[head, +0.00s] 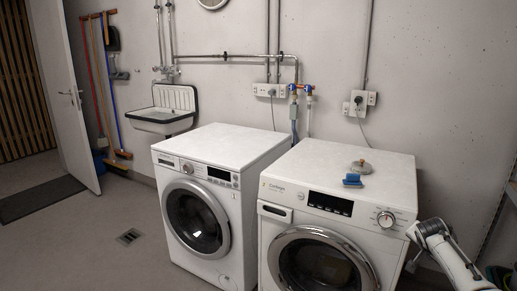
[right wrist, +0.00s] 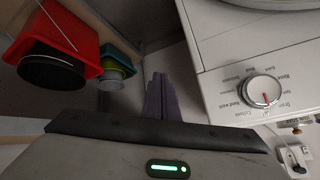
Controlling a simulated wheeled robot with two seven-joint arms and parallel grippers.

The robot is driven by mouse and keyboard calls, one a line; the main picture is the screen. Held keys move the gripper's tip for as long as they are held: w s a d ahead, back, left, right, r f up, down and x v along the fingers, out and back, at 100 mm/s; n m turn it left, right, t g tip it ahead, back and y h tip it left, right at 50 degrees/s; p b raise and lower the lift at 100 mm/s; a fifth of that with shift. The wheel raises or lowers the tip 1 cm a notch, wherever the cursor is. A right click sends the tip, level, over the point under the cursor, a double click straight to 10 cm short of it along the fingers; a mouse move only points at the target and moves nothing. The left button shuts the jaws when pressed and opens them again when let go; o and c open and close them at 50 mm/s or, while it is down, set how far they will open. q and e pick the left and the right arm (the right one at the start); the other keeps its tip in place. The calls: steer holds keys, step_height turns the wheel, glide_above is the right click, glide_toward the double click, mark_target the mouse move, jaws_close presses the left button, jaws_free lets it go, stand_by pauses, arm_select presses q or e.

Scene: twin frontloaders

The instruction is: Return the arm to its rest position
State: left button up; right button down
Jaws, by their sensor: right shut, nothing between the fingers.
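My right arm (head: 446,254) comes in at the lower right of the head view, beside the front right corner of the right washing machine (head: 290,162). In the right wrist view my right gripper (right wrist: 158,80) shows its dark fingers together with nothing between them. They are apart from the machine, whose control dial (right wrist: 264,90) is to their right. The fingers cannot be made out in the head view. The left washing machine (head: 210,142) stands beside the right one, and both round doors look shut. My left gripper is not in view.
A blue brush-like item (head: 352,180) and a round grey-beige item (head: 362,167) lie on the right machine. In the wrist view a red tub (right wrist: 60,30) and a teal container (right wrist: 118,62) stand at left. A wall sink (head: 165,118) hangs at back left; floor in front of it is clear.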

steer(key=s+d+r+m+g+h, duration=0.1)
steer(key=s+d+r, duration=0.15)
steer(key=d, duration=0.45)
steer(key=s+d+r+m+h, duration=0.1)
steer(key=s+d+r, duration=0.1)
steer(key=s+d, duration=0.35)
steer(key=s+d+r+m+g+h, duration=0.1)
steer(key=s+d+r, duration=0.1)
steer(key=d, duration=0.7)
steer(key=s+a+f+n+t+y, duration=0.2)
steer(key=s+a+f+n, duration=0.5)
steer(key=a+f, duration=0.4)
steer(key=s+a+f+n+t+y, duration=0.2)
steer(key=s+a+f+n+y, duration=0.15)
steer(key=a+f+n, duration=0.7)
steer(key=s+a+f+n+y, duration=0.3)
steer(key=s+a+n+y, duration=0.25)
steer(key=s+a, duration=1.65)
steer(key=w+a+r+m, duration=0.1)
steer(key=a+m, duration=0.3)
steer(key=a, duration=0.9)
steer(key=shift+a+r+m+t+y, duration=0.15)
steer(key=shift+a+m+t+y, duration=0.15)
steer(key=shift+y, duration=0.1)
